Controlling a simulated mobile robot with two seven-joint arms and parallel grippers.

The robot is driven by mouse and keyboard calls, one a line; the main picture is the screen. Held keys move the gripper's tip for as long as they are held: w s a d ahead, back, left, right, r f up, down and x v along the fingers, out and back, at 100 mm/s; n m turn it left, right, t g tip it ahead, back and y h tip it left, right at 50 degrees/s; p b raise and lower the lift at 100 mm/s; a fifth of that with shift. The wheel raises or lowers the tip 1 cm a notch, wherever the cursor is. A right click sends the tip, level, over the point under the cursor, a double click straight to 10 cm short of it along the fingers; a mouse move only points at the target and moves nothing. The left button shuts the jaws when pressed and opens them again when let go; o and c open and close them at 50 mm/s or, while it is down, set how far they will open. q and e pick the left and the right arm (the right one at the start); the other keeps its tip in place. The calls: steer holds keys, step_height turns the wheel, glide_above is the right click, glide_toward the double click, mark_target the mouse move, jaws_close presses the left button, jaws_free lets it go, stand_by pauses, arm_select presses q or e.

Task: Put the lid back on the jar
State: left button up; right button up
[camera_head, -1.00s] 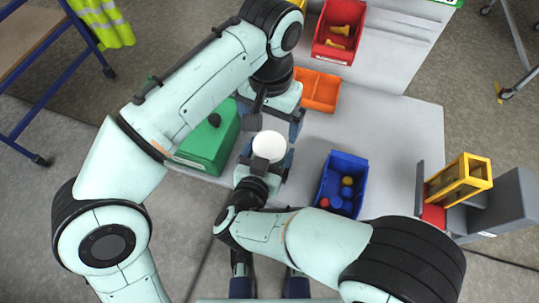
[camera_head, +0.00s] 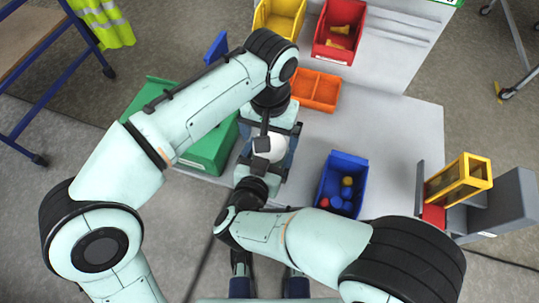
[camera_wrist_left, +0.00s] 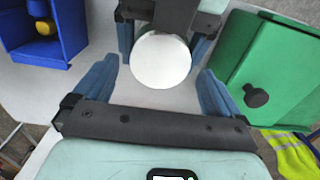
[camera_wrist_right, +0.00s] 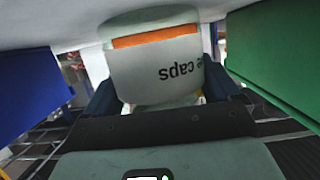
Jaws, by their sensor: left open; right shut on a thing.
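The jar (camera_wrist_right: 160,78) stands on the table between the fingers of my right gripper (camera_wrist_right: 160,92), which is shut on it. Its label reads "caps" upside down in the right wrist view, with an orange band near the table. A round white lid (camera_wrist_left: 160,60) appears as a flat disc over the jar; it also shows in the head view (camera_head: 269,145). I cannot tell whether it is fully seated. My left gripper (camera_wrist_left: 158,72) is open, with its fingers on either side of the disc and clear of it. My left arm partly hides this area in the head view.
A green case (camera_head: 208,148) stands left of the jar and a blue bin (camera_head: 325,183) with small balls to the right. An orange tray (camera_head: 316,88), a red bin (camera_head: 338,48) and a yellow bin (camera_head: 279,17) are behind. A yellow frame (camera_head: 460,181) stands far right.

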arm_select(q)
steer(key=shift+f, duration=1)
steer(key=c, duration=1.1)
steer(key=shift+m, duration=0.8)
steer(key=o, duration=1.1)
steer(key=shift+o, duration=0.2)
steer(key=shift+r, duration=0.1)
